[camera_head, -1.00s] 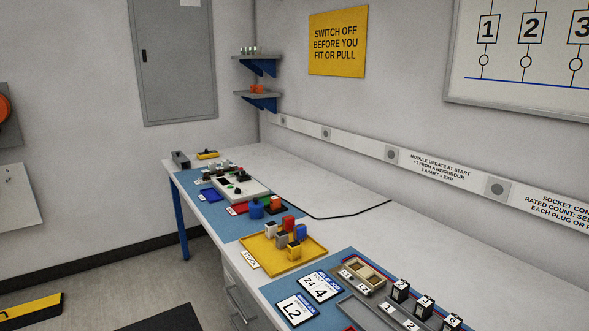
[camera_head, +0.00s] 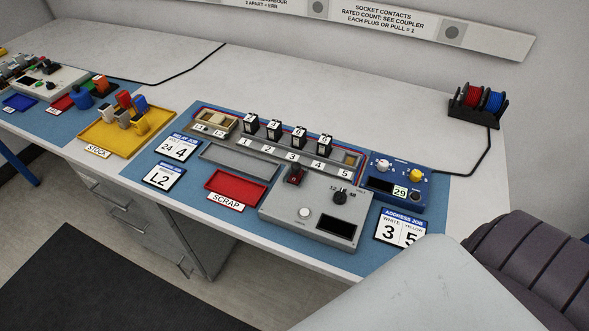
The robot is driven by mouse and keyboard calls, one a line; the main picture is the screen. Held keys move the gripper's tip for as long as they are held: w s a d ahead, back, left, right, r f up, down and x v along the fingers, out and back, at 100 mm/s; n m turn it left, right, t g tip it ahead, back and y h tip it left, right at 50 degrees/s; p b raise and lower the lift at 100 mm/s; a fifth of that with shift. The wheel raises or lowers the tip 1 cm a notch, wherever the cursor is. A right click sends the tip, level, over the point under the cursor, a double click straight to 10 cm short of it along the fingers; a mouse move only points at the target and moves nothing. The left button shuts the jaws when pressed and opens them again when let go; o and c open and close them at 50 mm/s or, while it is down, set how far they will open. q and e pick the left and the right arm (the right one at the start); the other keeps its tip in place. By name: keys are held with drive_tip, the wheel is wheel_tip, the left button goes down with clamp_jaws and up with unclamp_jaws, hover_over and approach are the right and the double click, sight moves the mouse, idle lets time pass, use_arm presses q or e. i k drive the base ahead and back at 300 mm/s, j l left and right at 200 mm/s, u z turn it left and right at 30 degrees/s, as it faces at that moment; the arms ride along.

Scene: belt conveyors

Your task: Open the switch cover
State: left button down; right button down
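A grey control box (camera_head: 277,208) sits on the blue mat at the right part of the bench. A small dark red switch cover (camera_head: 294,175) stands at the box's upper left and looks closed, though it is too small to be sure. The box also has a black rotary knob (camera_head: 339,197), a white round button (camera_head: 305,212) and a dark display (camera_head: 337,229). Neither of my grippers is in view.
Behind the box is a rail with several black modules (camera_head: 275,129) and a blue instrument box (camera_head: 424,188). A red scrap tray (camera_head: 236,186) lies to its left, an address job card (camera_head: 401,229) to its right. A large pale form and dark ribbed form fill the lower right.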

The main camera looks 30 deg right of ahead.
sight(296, 167)
drive_tip(key=k+l+z, duration=0.1)
drive_tip(key=z, duration=0.6)
